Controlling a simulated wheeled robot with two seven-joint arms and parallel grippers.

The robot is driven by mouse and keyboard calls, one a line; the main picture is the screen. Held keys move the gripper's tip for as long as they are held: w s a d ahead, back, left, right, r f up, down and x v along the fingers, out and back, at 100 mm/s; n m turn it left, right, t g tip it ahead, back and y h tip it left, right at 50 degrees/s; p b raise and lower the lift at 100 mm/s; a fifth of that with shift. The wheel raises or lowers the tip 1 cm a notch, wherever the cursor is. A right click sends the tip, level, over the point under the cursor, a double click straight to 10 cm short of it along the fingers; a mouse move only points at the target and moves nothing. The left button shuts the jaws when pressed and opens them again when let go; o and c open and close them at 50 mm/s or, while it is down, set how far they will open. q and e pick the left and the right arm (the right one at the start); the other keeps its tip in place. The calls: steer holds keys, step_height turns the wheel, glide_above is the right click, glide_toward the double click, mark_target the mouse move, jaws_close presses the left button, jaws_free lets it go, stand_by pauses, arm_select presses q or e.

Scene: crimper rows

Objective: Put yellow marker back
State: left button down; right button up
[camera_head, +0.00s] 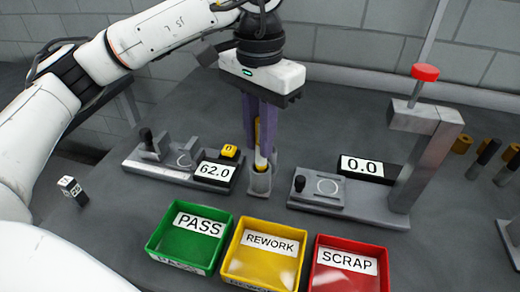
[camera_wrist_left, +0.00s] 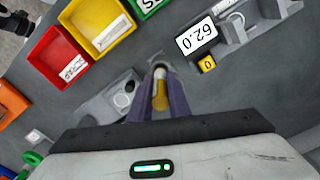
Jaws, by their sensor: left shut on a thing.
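My left gripper (camera_head: 259,158) points straight down at the middle of the table, its purple fingers shut on the yellow marker (camera_head: 260,153). The marker is upright, with a yellow and white body partly hidden by the fingers. Its lower end is at the mouth of a small grey holder (camera_head: 260,184) and looks to be inside it; how deep I cannot tell. In the left wrist view the marker (camera_wrist_left: 160,90) shows between the fingertips, with the holder (camera_wrist_left: 156,63) just beyond. My right gripper is not in view.
A gauge reading 62.0 (camera_head: 215,172) stands close left of the holder. A press with a red knob (camera_head: 425,72) and a 0.0 display (camera_head: 362,167) stands to the right. Green PASS (camera_head: 190,238), yellow REWORK (camera_head: 263,255) and red SCRAP (camera_head: 347,268) bins line the front.

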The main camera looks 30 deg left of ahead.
arm_select(q)
steer(key=shift+f, duration=1.8)
steer(key=c, duration=1.7)
jaws_free()
steer(key=shift+r, duration=0.15)
steer(key=shift+o, duration=0.2)
step_height(320, 180, up, 12)
steer(key=shift+r+p, duration=0.2)
steer(key=shift+p, duration=0.4)
